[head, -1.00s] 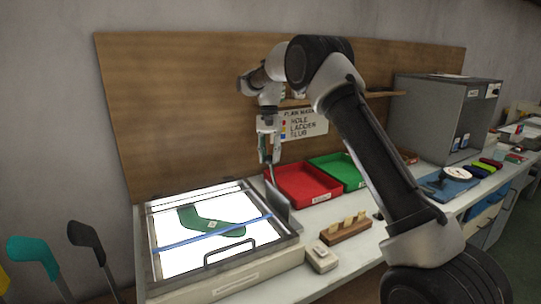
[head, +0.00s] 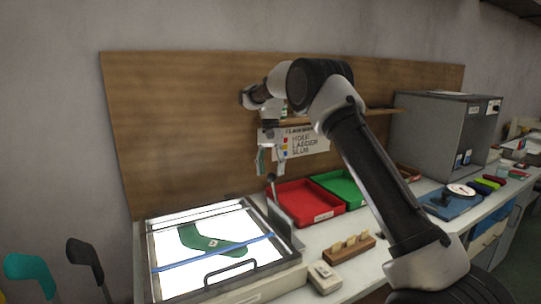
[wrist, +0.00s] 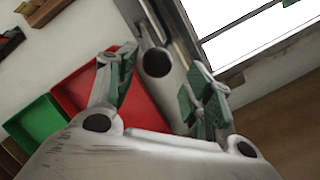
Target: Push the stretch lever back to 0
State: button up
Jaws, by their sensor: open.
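The stretch lever (head: 271,184) is a thin stalk with a dark knob, standing at the right side of the light box (head: 288,251). In the wrist view, its dark round knob (wrist: 157,62) shows between the fingers. My gripper (head: 270,161) is open above the lever, pointing down. Its green-padded fingers (wrist: 163,85) are spread to either side of the knob in the wrist view. I cannot tell if either finger touches it. The lever's scale marks are not readable. A green sock shape (head: 205,241) lies on the lit panel, with a blue strip across it.
A red tray (head: 318,214) and a green tray (head: 352,199) stand right of the lever. A wooden block with pegs (head: 349,247) and a small pale box (head: 324,278) lie in front. A wooden backboard (head: 190,120) stands behind, with a sign (head: 307,141).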

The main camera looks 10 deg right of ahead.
jog(key=v, duration=1)
jog(key=shift+r, duration=0.15)
jog(key=shift+r, duration=0.1)
jog(key=s+d+r+n+t, duration=0.1)
jog(key=s+d+r+t, duration=0.1)
jog(key=s+d+r, duration=0.6)
jog(key=s+d+r+n+t, duration=0.2)
jog(key=s+r, duration=0.2)
jog(key=s, duration=0.9)
jog(key=s+d+f+n+t, duration=0.1)
jog(key=s+d+f, duration=0.2)
jog(key=s, duration=0.9)
jog(key=s+d+f+n+t, duration=0.2)
jog(key=s+d+f, duration=0.1)
jog(key=s+f, duration=0.6)
jog(key=s, duration=0.4)
jog(key=shift+t+h, duration=0.3)
jog(key=shift+h, duration=0.1)
